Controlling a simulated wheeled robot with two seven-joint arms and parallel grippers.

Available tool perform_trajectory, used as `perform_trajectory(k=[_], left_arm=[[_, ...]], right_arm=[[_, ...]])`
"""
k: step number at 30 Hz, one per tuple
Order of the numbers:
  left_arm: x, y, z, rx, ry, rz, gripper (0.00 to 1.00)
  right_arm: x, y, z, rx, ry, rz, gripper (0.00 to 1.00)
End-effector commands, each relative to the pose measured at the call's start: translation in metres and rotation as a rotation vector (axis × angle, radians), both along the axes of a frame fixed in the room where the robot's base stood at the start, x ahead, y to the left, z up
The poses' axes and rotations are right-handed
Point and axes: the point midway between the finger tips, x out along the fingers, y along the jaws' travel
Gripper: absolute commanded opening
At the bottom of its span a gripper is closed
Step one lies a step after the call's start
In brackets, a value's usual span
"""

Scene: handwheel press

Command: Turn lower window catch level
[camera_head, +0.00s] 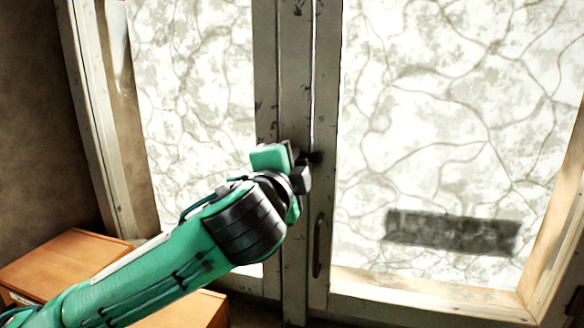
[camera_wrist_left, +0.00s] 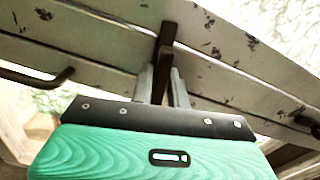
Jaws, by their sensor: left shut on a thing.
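The lower window catch (camera_head: 316,157) is a small dark piece on the grey middle frame of the window. My left gripper (camera_head: 300,168) is at it in the head view and covers most of it. In the left wrist view, the dark lever of the catch (camera_wrist_left: 167,38) stands up between the two grey fingers of my left gripper (camera_wrist_left: 163,88), which is shut on it. There it lies at an angle to the frame boards; its exact tilt is hard to tell. My right gripper is not in view.
Another dark catch (camera_head: 298,7) sits higher on the middle frame. A dark pull handle (camera_head: 318,245) is below my gripper. Pale glass panes (camera_head: 440,120) lie on both sides. A wooden cabinet (camera_head: 62,258) stands at the lower left.

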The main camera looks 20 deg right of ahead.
Motion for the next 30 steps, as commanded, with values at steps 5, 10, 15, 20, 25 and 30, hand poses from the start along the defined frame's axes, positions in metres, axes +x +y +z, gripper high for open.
perform_trajectory(k=[5,10,15,20,25,30], left_arm=[[-0.0003,-0.0003,-0.0015,0.090,-0.061,-0.001,0.00],[-0.0004,-0.0004,-0.0019,0.147,-0.099,-0.001,0.00],[-0.0002,-0.0003,-0.0023,0.176,-0.118,-0.001,0.00],[-0.0003,-0.0004,-0.0024,0.187,-0.124,-0.001,0.00],[-0.0003,-0.0004,-0.0025,0.187,-0.124,-0.001,0.00],[-0.0004,-0.0006,-0.0027,0.187,-0.124,-0.001,0.20]], right_arm=[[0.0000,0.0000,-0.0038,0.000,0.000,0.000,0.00],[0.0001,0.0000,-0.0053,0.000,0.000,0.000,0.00],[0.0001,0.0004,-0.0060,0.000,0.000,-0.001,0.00],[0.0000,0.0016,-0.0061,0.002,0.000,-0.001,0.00],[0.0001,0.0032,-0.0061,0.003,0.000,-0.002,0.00],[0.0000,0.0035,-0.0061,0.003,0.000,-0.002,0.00]])
